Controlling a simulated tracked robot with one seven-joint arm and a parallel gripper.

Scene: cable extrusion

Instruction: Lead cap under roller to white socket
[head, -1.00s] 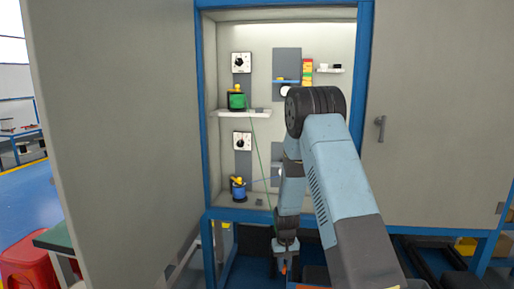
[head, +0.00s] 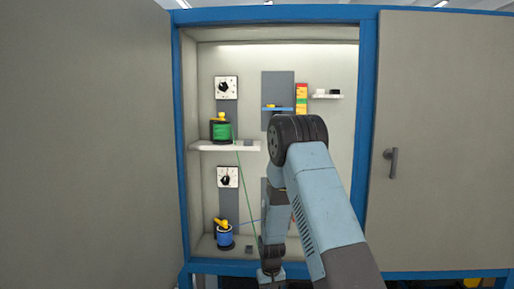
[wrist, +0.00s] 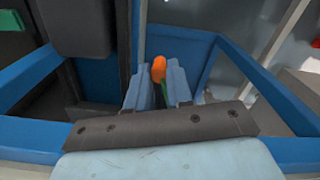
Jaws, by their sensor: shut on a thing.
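My gripper (wrist: 158,90) is shut on an orange cap (wrist: 158,69) in the wrist view, with a bit of green cable below the cap between the fingers. In the head view the gripper is at the bottom edge, mostly cut off, in front of the cabinet's lower front edge. The green cable (head: 248,188) runs from the green spool (head: 221,131) on the left shelf down towards my gripper. A dark panel (head: 277,88) with a small blue bar stands at the upper middle. The white socket and the roller cannot be made out; my arm covers that area.
A blue spool (head: 224,234) stands on the cabinet floor, its blue cable running right behind my arm. Two dials (head: 227,88) are on the left. A small shelf (head: 327,96) is at right. The blue frame (head: 368,100) and closed door (head: 440,140) bound the opening.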

